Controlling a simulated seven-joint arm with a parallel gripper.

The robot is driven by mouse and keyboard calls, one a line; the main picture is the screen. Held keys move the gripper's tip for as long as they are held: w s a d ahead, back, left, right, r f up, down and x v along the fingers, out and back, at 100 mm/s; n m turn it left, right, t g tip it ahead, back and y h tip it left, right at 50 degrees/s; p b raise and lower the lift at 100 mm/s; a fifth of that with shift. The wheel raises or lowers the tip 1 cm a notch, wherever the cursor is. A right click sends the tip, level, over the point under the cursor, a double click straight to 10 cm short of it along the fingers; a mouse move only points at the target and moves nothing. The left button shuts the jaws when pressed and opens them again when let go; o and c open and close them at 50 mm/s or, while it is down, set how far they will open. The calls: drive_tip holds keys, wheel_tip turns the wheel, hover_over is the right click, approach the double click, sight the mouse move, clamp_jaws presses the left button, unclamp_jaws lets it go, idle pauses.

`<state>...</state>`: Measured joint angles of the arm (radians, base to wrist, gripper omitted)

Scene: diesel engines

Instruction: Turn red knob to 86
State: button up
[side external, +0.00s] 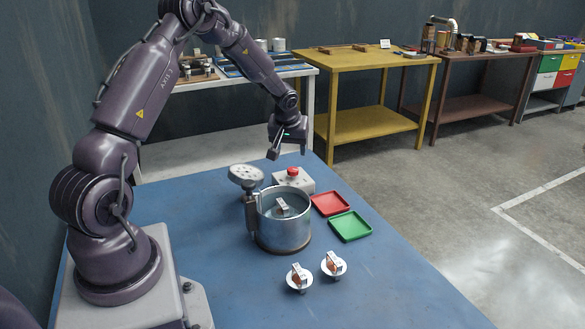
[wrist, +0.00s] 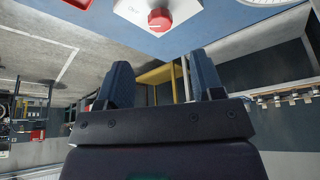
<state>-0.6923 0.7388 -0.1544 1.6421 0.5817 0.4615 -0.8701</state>
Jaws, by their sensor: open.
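The red knob (side external: 292,171) sits on top of a light grey box (side external: 303,182) on the blue table. In the wrist view the red knob (wrist: 160,20) is at the top centre, with a white line mark on it, on the white face of the box (wrist: 184,10). Lettering on the box is too small to read surely. My gripper (side external: 287,153) is above and just behind the knob, apart from it. In the wrist view my gripper's two fingers (wrist: 163,85) stand apart with nothing between them.
A metal pot (side external: 284,236) stands in front of the box, with a grey round disc (side external: 246,175) to its left. A red tray (side external: 330,204) and a green tray (side external: 350,226) lie to the right. Two small white-based parts (side external: 299,277) are near the front. The table's right front is clear.

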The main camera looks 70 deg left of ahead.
sight(293, 169)
drive_tip(key=x, duration=0.9)
drive_tip(key=shift+f, duration=0.15)
drive_tip(key=c, duration=0.9)
